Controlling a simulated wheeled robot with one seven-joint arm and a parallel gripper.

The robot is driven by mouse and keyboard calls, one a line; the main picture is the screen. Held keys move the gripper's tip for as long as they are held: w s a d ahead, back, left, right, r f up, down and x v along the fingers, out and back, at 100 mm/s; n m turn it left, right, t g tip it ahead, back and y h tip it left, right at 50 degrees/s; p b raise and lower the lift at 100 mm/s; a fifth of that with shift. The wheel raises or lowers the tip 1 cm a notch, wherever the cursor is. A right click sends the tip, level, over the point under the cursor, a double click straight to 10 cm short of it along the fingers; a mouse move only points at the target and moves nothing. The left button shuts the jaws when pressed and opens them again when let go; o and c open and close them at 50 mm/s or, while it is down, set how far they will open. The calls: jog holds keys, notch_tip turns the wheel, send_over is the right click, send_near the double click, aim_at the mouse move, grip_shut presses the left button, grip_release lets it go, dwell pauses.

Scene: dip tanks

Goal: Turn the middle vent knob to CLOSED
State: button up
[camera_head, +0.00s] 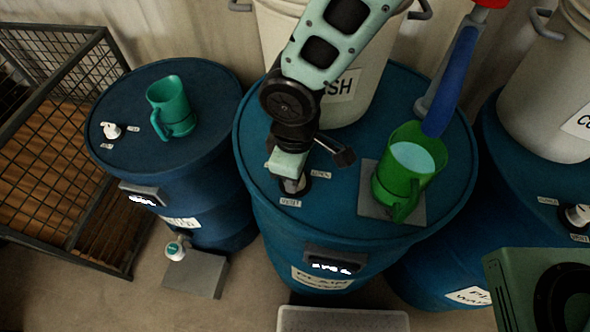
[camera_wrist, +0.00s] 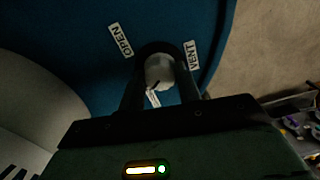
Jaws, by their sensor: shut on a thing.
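The middle vent knob (camera_wrist: 159,70) is a small pale round knob on the top of the middle blue drum (camera_head: 340,222). In the wrist view it sits between the two dark fingers of my gripper (camera_wrist: 160,78), which is shut on it. A dark mark on the knob points to the lower left in that view, near a small, partly hidden white label (camera_wrist: 153,99). An OPEN label (camera_wrist: 121,40) and a VENT label (camera_wrist: 191,55) lie beside the knob. In the head view my gripper (camera_head: 291,180) covers most of the knob.
A green mug (camera_head: 399,190) with pale liquid stands on a grey plate right of my gripper. A white bucket (camera_head: 345,105) stands behind. The left drum (camera_head: 95,140) carries a teal mug (camera_head: 172,107) and a white knob (camera_head: 111,130). A right drum has another knob (camera_head: 578,215).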

jog(key=shift+n, duration=0.6)
jog(key=o, duration=1)
notch_tip(320, 180, up, 17)
jog(key=b, duration=0.2)
jog(key=shift+r, duration=0.2)
